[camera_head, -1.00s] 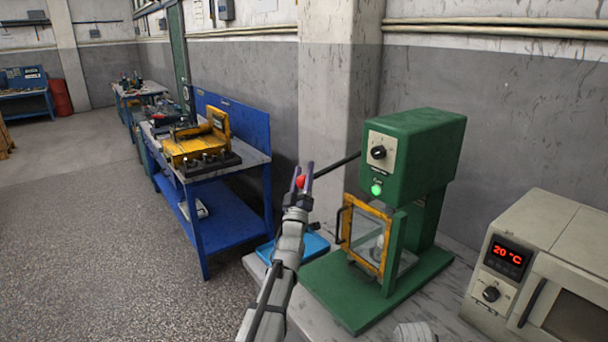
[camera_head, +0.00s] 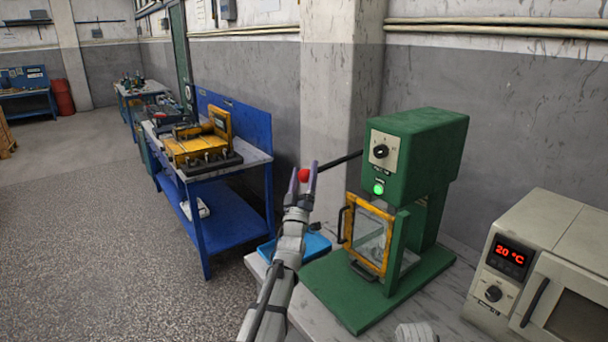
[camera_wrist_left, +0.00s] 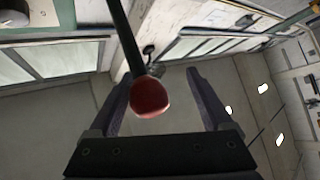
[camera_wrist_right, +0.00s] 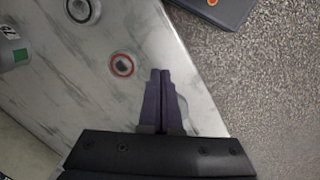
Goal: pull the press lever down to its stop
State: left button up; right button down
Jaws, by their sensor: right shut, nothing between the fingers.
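The green press (camera_head: 415,150) stands on the table, its green lamp (camera_head: 379,188) lit. Its dark lever (camera_head: 340,160) slopes slightly down to the left and ends in a red knob (camera_head: 304,175). My left gripper (camera_head: 303,166) is open, with a finger on either side of the knob. In the left wrist view the red knob (camera_wrist_left: 150,97) lies between the spread fingers (camera_wrist_left: 165,82), with gaps on both sides. My right gripper (camera_wrist_right: 160,72) is shut and empty above the marble-look table (camera_wrist_right: 130,28); the head view does not show it.
The press has a yellow-framed clear door (camera_head: 347,222). A grey oven (camera_head: 548,250) reading 20 °C stands on the right. A blue tray (camera_head: 318,245) lies behind my left arm. A blue workbench (camera_head: 235,190) stands to the left, with open floor before it.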

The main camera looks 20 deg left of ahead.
pick_arm(q)
jog(key=shift+f, duration=0.1)
jog(key=shift+s+f, duration=0.15)
jog(key=shift+s, duration=0.05)
jog(key=s+d, duration=0.2)
jog(key=s, duration=1)
jog(key=shift+s+d+b, duration=0.15)
jog(key=shift+s+b, duration=0.05)
jog(key=shift+b, duration=0.15)
jog(key=shift+f, duration=0.1)
